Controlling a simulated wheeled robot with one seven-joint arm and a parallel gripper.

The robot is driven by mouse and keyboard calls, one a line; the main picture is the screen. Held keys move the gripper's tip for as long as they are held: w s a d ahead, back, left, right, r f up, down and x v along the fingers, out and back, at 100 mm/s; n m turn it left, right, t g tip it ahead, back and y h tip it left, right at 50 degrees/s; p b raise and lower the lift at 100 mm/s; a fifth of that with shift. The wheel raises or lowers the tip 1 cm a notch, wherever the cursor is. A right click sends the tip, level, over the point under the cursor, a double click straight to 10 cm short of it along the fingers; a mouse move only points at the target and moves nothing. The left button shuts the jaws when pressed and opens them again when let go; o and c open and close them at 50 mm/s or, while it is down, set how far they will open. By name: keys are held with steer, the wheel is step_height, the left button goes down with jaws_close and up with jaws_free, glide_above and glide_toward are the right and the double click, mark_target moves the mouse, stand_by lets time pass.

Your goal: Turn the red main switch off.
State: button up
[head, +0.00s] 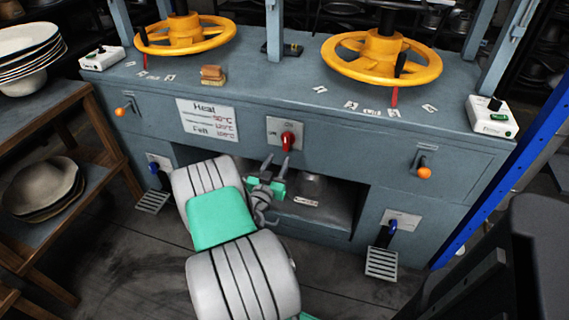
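The red main switch (287,142) is a knob on a pale plate (276,130) on the front of the grey-blue press cabinet. The knob looks upright; the small lettering on the plate is too small to read with certainty. My gripper (276,162) is just below the switch, its two dark fingers pointing up and spread apart with nothing between them. The right fingertip lies close under the knob; I cannot tell whether it touches.
Two yellow handwheels (185,37) (382,60) stand on the cabinet top (260,85). Orange-knobbed levers (121,111) (424,172) and pedals (381,264) flank the switch. A "Heat / Felt" sign (207,120) is left of it. A shelf with plates (28,45) stands at the left.

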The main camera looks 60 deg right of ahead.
mark_target(285, 145)
steer(key=d, duration=0.5)
steer(key=w+d+p, duration=0.1)
steer(key=d, duration=0.1)
steer(key=shift+d+r, duration=0.2)
steer(key=shift+d, duration=0.1)
steer(key=shift+w, duration=0.1)
jaws_close()
